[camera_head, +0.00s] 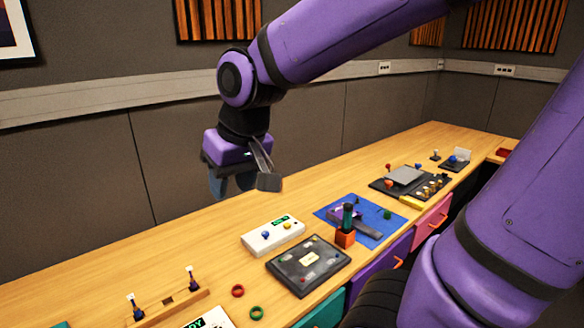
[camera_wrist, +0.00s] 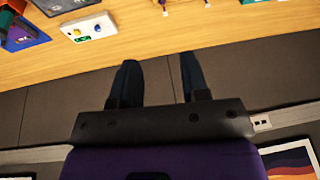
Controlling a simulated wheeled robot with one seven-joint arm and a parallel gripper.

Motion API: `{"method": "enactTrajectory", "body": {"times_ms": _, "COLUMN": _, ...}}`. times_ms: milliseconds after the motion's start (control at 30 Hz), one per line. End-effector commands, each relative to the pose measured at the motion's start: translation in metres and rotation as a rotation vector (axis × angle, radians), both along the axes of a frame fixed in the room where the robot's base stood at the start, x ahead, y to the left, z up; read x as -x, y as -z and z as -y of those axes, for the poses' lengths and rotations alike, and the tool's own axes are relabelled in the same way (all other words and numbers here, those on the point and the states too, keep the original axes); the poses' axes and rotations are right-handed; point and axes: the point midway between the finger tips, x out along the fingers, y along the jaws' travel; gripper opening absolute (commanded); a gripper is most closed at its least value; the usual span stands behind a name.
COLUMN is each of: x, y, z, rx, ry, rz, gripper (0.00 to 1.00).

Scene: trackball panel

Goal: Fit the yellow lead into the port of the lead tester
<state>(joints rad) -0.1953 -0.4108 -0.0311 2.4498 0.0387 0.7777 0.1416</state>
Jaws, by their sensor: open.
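My gripper (camera_head: 244,187) is open and empty, high above the back of the wooden bench. Its two dark fingers are spread apart in the wrist view (camera_wrist: 157,62), with nothing between them. A white box with a green display (camera_head: 273,235) lies on the bench to the right of and below my gripper; it has a blue and a yellow part on top. It also shows in the wrist view (camera_wrist: 89,27). A second white box with a display (camera_head: 208,319) is cut off at the bottom edge. I cannot tell which box is the lead tester, and no yellow lead or port is clearly visible.
A wooden rack (camera_head: 167,301) with two upright dark pieces stands at the front left. Red (camera_head: 238,290) and green (camera_head: 256,312) rings lie near a dark panel (camera_head: 308,265). A blue mat (camera_head: 372,229) holds tools. The bench (camera_head: 190,243) below my gripper is clear.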

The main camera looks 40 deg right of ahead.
Motion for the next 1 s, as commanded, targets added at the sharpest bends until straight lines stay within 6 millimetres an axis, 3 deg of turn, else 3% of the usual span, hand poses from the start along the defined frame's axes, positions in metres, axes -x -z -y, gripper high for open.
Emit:
{"method": "enactTrajectory", "body": {"times_ms": 200, "x": 0.052, "y": -0.029, "z": 0.034, "rx": 0.040, "ry": 0.016, "rz": 0.093, "gripper": 0.41}}
{"method": "enactTrajectory", "body": {"times_ms": 400, "x": 0.084, "y": -0.038, "z": 0.048, "rx": 0.077, "ry": 0.021, "rz": 0.137, "gripper": 0.41}}
{"method": "enactTrajectory", "body": {"times_ms": 567, "x": 0.092, "y": -0.039, "z": 0.051, "rx": 0.088, "ry": 0.023, "rz": 0.147, "gripper": 0.41}}
{"method": "enactTrajectory", "body": {"times_ms": 1000, "x": 0.092, "y": -0.039, "z": 0.051, "rx": 0.087, "ry": 0.023, "rz": 0.147, "gripper": 0.41}}
